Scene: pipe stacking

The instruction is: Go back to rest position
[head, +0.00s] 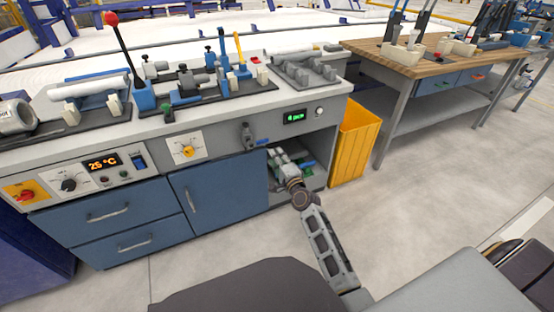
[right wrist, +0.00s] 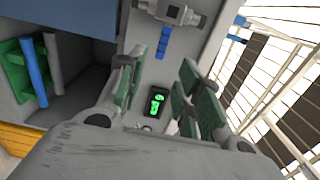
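My right gripper (head: 284,164) is in front of the open compartment under the workbench, at the end of my arm from the lower right. In the right wrist view my right gripper (right wrist: 162,82) has its green-padded fingers apart, with nothing seen between them but the bench front behind. A blue pipe (right wrist: 35,72) and a grey pipe beside it (right wrist: 54,70) stand out against a green holder (right wrist: 14,72) in the compartment, apart from the fingers. In the head view the gripper partly hides the compartment's contents. My left gripper is not in view.
The workbench (head: 215,132) carries several fixtures and levers on top. A display (head: 294,117) sits above the compartment. A yellow bin (head: 356,142) stands right of it. A wooden-topped table (head: 422,62) is at the back right. The floor (head: 430,195) between is clear.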

